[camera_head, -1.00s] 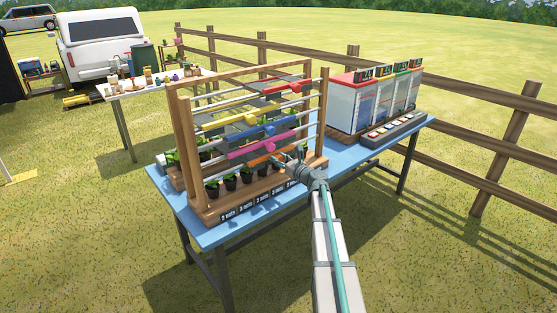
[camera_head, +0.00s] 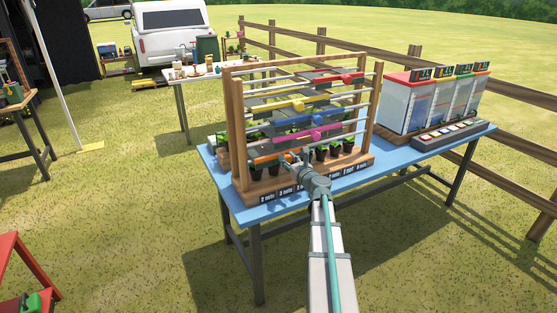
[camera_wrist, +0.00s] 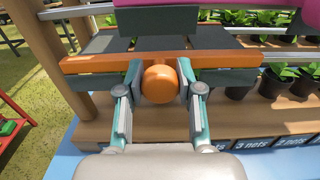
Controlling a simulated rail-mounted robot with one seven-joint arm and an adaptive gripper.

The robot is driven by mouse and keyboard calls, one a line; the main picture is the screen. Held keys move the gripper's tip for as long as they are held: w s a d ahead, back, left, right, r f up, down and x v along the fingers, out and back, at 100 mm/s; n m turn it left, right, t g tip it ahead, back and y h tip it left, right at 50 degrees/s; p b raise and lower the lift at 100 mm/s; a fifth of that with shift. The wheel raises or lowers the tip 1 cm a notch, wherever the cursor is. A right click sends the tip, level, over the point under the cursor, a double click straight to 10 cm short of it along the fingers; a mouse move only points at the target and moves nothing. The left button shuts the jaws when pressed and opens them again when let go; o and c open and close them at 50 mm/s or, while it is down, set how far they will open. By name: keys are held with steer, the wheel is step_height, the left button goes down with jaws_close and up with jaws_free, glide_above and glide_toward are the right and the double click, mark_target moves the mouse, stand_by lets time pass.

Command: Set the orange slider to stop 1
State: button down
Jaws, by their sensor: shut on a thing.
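The orange slider (camera_head: 270,159) is on the lowest rail of the wooden frame (camera_head: 237,135), near the left post. In the wrist view its orange bar (camera_wrist: 95,63) runs across the top, with a round orange knob (camera_wrist: 160,84) in the middle. My gripper (camera_head: 295,160) is shut on the knob, one finger on each side, as the wrist view also shows (camera_wrist: 160,95). Labels (camera_head: 285,191) run along the front of the base; those at the left are hidden behind my gripper in the wrist view.
Pink (camera_head: 315,136), blue (camera_head: 308,117), yellow (camera_head: 290,105) and red (camera_head: 345,78) sliders sit on higher rails. Potted plants (camera_head: 322,153) stand on the base behind the orange rail. A white cabinet (camera_head: 405,105) stands at the right of the blue table (camera_head: 400,157).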

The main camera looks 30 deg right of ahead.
steer(key=shift+a, duration=0.25)
steer(key=c, duration=0.7)
jaws_free()
steer(key=shift+a, duration=0.1)
steer(key=shift+c, duration=0.2)
steer(key=shift+s, duration=0.3)
steer(key=s+a, duration=0.1)
steer(key=s, duration=1)
steer(key=shift+s, duration=0.15)
